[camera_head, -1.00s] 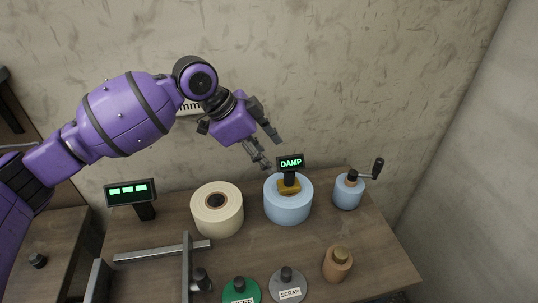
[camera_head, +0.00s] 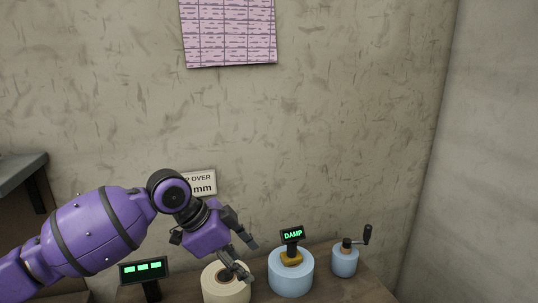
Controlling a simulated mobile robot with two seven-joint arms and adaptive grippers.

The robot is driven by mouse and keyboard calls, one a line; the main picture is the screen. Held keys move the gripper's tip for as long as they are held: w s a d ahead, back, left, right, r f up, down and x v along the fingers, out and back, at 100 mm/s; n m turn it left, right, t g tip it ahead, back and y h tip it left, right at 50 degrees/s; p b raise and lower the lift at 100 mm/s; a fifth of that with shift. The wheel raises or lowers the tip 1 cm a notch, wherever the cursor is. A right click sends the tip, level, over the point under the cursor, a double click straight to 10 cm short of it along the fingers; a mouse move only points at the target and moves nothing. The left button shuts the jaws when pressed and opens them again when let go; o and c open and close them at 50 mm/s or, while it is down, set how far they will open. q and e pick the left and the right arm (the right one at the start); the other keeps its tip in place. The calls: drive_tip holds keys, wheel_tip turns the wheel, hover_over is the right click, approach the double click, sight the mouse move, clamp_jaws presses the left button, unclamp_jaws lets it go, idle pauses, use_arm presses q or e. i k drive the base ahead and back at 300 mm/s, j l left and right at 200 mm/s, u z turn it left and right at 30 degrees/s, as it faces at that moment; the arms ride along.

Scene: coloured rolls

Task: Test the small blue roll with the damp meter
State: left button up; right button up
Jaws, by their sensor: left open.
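The damp meter (camera_head: 292,236) sits on top of the larger blue roll (camera_head: 290,281). Its yellow-brown base rests over that roll's core and its dark screen reads DAMP in green. My left gripper (camera_head: 248,259) is open and empty, in front of the cream roll (camera_head: 226,290) in this view and left of the meter. It hides part of the cream roll's top. My right gripper is out of view.
A dark display with green bars (camera_head: 143,267) stands at the left of the table. A wall sign (camera_head: 203,184), partly hidden by my arm, and a pink chart (camera_head: 229,32) hang on the wall behind. A grey ledge (camera_head: 20,170) is at far left.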

sight(290, 236)
drive_tip(key=k+j, duration=0.7)
drive_tip(key=k, duration=0.2)
